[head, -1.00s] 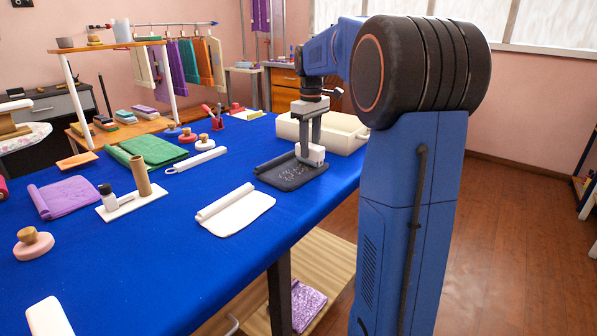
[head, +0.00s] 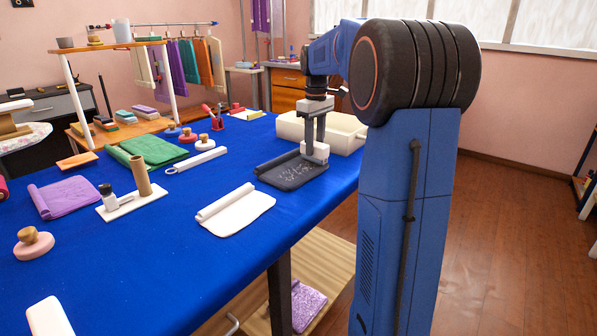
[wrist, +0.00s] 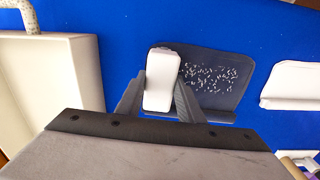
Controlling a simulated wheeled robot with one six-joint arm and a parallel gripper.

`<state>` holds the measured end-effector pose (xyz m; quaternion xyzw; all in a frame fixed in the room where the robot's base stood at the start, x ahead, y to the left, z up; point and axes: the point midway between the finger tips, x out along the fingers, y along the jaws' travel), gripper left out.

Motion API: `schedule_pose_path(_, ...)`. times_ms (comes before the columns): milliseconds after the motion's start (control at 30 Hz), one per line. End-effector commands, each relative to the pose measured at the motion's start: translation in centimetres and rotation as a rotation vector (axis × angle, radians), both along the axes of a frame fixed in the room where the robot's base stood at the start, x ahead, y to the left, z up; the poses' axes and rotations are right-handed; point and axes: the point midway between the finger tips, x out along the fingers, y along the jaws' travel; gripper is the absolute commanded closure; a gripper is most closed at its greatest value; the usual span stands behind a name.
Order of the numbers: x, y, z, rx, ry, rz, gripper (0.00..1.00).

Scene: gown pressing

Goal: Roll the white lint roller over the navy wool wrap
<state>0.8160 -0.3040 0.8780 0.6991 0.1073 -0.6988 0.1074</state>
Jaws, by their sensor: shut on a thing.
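The navy wool wrap (head: 290,173) lies on the blue table cloth, with one edge rolled up along its left side in the head view. Pale lint specks are scattered over its middle, and the wrap with its specks also shows in the wrist view (wrist: 232,98). My gripper (head: 315,143) is shut on the white lint roller (head: 316,153). In the wrist view the roller (wrist: 162,78) sits between my two fingers, over the wrap's end on the cream tray's side. It looks to be at the wrap's surface, but I cannot tell whether it touches.
A cream tray (head: 290,127) stands just behind the wrap. A white cloth (head: 237,214) with a rolled edge lies in front of it. A white ringed tool (head: 197,160) and a green cloth (head: 152,150) lie to the left. The table's right edge is close by.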

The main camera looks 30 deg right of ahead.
Motion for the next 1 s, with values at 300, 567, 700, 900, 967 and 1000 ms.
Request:
schedule_pose_path(300,-0.2,0.6,-0.1,0.001,0.001,0.002,0.91)
schedule_pose_path(567,-0.8,2.5,0.0,0.001,0.001,0.002,0.91)
schedule_pose_path(700,-1.1,3.6,0.0,0.001,0.001,0.002,0.91)
schedule_pose_path(900,-1.4,4.4,0.0,0.001,0.001,0.0,0.91)
schedule_pose_path(967,-1.4,4.4,0.0,0.001,0.001,0.0,0.91)
schedule_pose_path(1000,-1.4,4.3,0.0,0.001,0.001,0.0,0.91)
